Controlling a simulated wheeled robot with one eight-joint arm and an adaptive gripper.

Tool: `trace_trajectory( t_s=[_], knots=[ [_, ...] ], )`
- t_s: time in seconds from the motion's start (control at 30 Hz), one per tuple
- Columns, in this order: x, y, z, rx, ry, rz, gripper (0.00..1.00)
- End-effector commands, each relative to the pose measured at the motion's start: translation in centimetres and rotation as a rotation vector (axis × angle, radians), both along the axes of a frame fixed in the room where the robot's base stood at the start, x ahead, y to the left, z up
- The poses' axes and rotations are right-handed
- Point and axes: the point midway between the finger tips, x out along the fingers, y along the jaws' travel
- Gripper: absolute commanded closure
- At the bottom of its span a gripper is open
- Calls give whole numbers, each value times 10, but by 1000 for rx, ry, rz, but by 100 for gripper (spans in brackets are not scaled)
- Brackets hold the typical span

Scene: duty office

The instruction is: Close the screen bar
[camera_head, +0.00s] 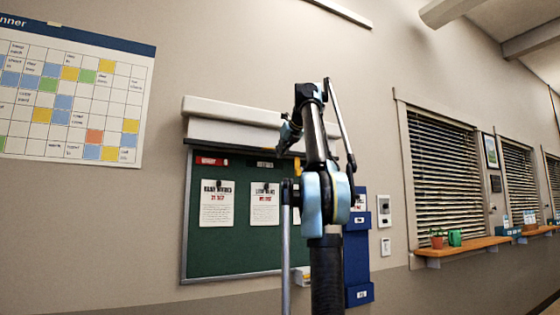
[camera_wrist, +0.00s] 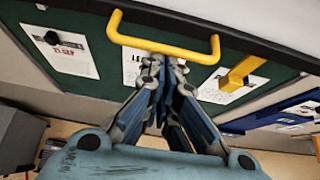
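The screen bar (camera_head: 228,111) is a long white bar on the wall above a green notice board (camera_head: 245,235); its right part is hidden behind my arm in the head view. In the wrist view a yellow U-shaped handle (camera_wrist: 185,51) hangs from a pale edge above the green board. My gripper (camera_wrist: 161,66) points up at the handle's middle. Its two fingers come together at the tips, with nothing seen between them. The tips meet the handle's bar in the picture; I cannot tell whether they touch it. The head view hides the fingertips.
A yellow bracket (camera_wrist: 240,72) is right of the handle. Pinned papers (camera_head: 217,203) hang on the board. A blue wall rack (camera_head: 358,262) stands close right of my arm. A planner (camera_head: 70,95) hangs left; windows with blinds (camera_head: 443,165) and a wooden shelf (camera_head: 465,245) are right.

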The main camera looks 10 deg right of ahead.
Motion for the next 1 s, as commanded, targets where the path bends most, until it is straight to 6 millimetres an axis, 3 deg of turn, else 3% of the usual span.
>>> trace_trajectory(
  t_s=[0.57,1.0],
  knots=[
    [-1,-3,0,0,0,-4,100],
    [-5,-6,-29,0,1,-6,100]
  ],
)
